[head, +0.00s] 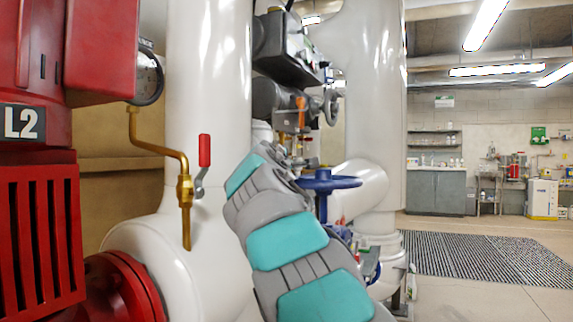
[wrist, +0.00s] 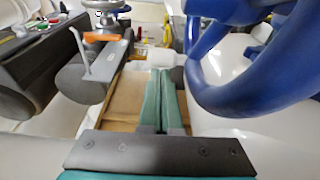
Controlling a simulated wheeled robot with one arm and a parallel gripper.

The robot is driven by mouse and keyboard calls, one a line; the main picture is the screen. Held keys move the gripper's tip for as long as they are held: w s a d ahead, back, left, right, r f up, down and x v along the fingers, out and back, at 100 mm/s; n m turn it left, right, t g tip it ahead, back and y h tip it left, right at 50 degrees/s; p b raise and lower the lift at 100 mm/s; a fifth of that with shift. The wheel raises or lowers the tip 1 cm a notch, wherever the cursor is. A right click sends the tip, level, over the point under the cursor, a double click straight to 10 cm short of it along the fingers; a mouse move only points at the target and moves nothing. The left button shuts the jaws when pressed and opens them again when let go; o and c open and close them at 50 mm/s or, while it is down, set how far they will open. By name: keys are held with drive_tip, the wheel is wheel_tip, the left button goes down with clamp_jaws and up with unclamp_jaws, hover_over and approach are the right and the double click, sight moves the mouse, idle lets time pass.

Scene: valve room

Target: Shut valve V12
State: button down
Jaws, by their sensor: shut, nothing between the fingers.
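No V12 label is readable in either view, so I cannot tell which valve it is. A blue handwheel (head: 330,181) stands in the middle of the head view, just right of my arm. In the wrist view a large blue wheel rim (wrist: 222,98) fills the upper right, close beside my gripper (wrist: 163,73). My gripper's teal fingers are together and empty, left of the rim; I cannot tell whether they touch it. In the head view my arm hides my fingertips.
A small lever valve with a red handle (head: 204,151) is on the white pipe at left. Dark grey valve bodies with an orange lever (wrist: 101,37) are left of my gripper. Red machinery (head: 40,230) fills the left. Open floor (head: 480,292) lies right.

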drive_tip(key=shift+w+d+r+m+h+p, duration=0.1)
drive_tip(key=shift+w+d+m+h+p, duration=0.25)
drive_tip(key=shift+h, duration=0.25)
drive_tip(key=shift+w+r+m+h+p, duration=0.1)
drive_tip(key=shift+m+h+p, duration=0.15)
drive_tip(key=shift+h+p, duration=0.05)
drive_tip(key=shift+d, duration=0.1)
drive_tip(key=shift+w+f, duration=0.1)
drive_tip(key=shift+f, duration=0.1)
drive_tip(key=shift+r, duration=0.1)
